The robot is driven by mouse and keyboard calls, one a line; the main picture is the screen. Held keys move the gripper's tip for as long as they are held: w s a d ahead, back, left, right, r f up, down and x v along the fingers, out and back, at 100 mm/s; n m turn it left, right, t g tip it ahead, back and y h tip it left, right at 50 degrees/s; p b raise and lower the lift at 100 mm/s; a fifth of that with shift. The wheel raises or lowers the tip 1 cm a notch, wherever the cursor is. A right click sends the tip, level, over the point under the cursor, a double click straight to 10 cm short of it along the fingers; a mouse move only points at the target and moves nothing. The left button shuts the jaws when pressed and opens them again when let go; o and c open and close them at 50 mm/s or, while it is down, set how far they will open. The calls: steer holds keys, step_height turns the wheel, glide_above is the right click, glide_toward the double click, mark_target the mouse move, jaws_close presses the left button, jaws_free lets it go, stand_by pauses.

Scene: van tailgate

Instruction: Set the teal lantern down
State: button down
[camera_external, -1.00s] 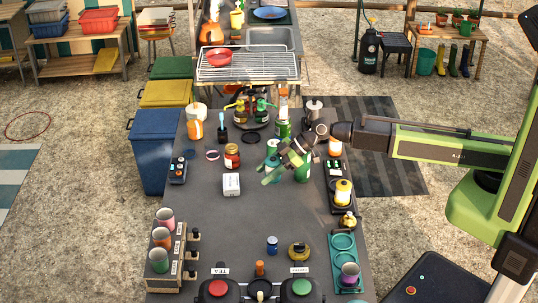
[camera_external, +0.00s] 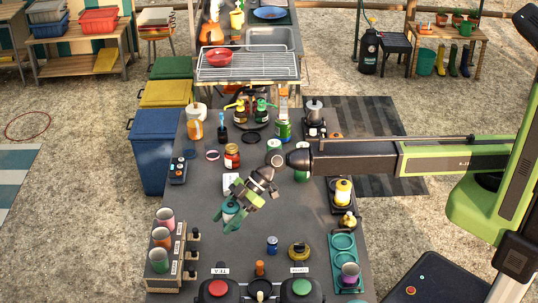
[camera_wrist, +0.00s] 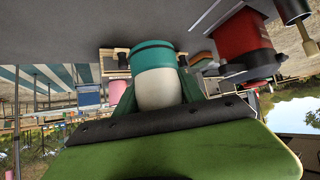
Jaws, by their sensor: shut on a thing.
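My gripper (camera_external: 231,217) is over the middle-left of the dark table (camera_external: 210,270) in the external view, with my arm reaching in from the right. It is shut on the teal lantern (camera_external: 231,207), which is mostly hidden by the fingers there. In the wrist view the lantern (camera_wrist: 157,85) shows a teal end and a pale white body between my fingers. I cannot tell whether the lantern touches the table.
A white box (camera_external: 229,184) lies just behind my gripper, partly covered. A cup rack (camera_external: 163,262) stands front left, and a small blue can (camera_external: 272,245) front right of my gripper. A yellow lantern (camera_external: 343,192) stands at the right edge.

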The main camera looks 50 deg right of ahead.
steer(key=s+a+f+b, duration=0.1)
steer(key=a+f, duration=0.1)
steer(key=a, duration=0.1)
steer(key=s+a+f+b, duration=0.1)
steer(key=a+f+b, duration=0.1)
steer(key=a, duration=0.1)
steer(key=s+a+f+b, duration=0.2)
steer(key=a, duration=0.1)
steer(key=shift+f, duration=0.2)
steer(key=shift+s+a, duration=0.15)
steer(key=shift+a, duration=0.1)
step_height(320, 180, down, 4)
steer(key=b, duration=0.4)
steer(key=shift+f+b, duration=0.2)
steer(key=shift+b, duration=0.2)
steer(key=shift+r, duration=0.25)
steer(key=shift+f, duration=0.2)
steer(key=c, duration=0.7)
jaws_free()
